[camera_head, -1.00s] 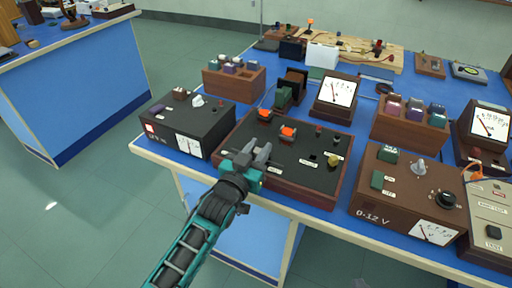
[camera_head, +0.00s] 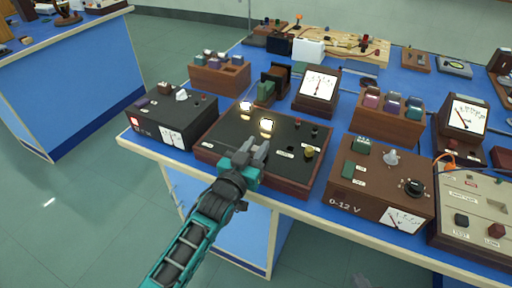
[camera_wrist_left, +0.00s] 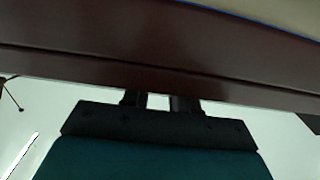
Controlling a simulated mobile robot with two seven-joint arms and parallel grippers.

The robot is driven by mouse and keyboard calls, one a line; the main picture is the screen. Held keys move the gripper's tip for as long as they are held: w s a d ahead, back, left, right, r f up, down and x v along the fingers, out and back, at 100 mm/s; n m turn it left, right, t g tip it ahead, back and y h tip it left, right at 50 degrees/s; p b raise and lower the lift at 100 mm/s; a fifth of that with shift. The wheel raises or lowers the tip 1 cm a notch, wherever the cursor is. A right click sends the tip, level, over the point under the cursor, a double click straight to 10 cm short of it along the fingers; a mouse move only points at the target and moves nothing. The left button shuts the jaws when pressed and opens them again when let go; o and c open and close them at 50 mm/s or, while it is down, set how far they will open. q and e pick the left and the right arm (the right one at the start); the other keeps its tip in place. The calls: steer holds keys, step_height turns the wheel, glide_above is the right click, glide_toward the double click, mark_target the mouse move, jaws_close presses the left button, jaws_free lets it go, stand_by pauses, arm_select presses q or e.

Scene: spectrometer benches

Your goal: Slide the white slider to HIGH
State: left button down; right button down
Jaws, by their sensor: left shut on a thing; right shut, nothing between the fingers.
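The wooden-framed box with a black top panel (camera_head: 222,131) stands at the front edge of the blue bench. My left gripper (camera_head: 258,152) is at the front part of this panel, its fingers closed. The white slider itself is hidden by the fingers. Small white labels lie either side of them, one left (camera_head: 207,144) and one right (camera_head: 285,154); their words are too small to read. Two lamps on the panel, the rear one (camera_head: 246,106) and the front one (camera_head: 267,125), glow bright. In the left wrist view the fingers (camera_wrist_left: 160,103) meet the box's dark red side. My right gripper is not in view.
A black supply box (camera_head: 180,118) stands left of the panel, a brown 0-12 V supply (camera_head: 345,203) to its right. A meter (camera_head: 318,85) stands behind, its needle near upright. A yellow knob (camera_head: 309,152) is right of my gripper.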

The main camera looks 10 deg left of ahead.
arm_select(q)
steer(key=c, duration=1)
jaws_free()
steer(key=shift+d, duration=0.3)
steer(key=shift+o, duration=0.2)
steer(key=shift+s+a, duration=0.1)
steer(key=shift+s+a, duration=0.15)
steer(key=shift+s, duration=0.4)
steer(key=v, duration=1.1)
steer(key=shift+s+p, duration=0.35)
steer(key=shift+p, duration=0.1)
steer(key=shift+a, duration=0.1)
steer(key=s+a+f+g+y, duration=0.1)
steer(key=s+a+f+g, duration=0.1)
steer(key=s+f, duration=0.3)
steer(key=s+a+f+g+y, duration=0.1)
steer(key=s+a+f+g, duration=0.2)
steer(key=s+f, duration=0.3)
steer(key=shift+a+f+g+y, duration=0.2)
steer(key=shift+f+g+y, duration=0.1)
steer(key=shift+f+g, duration=0.5)
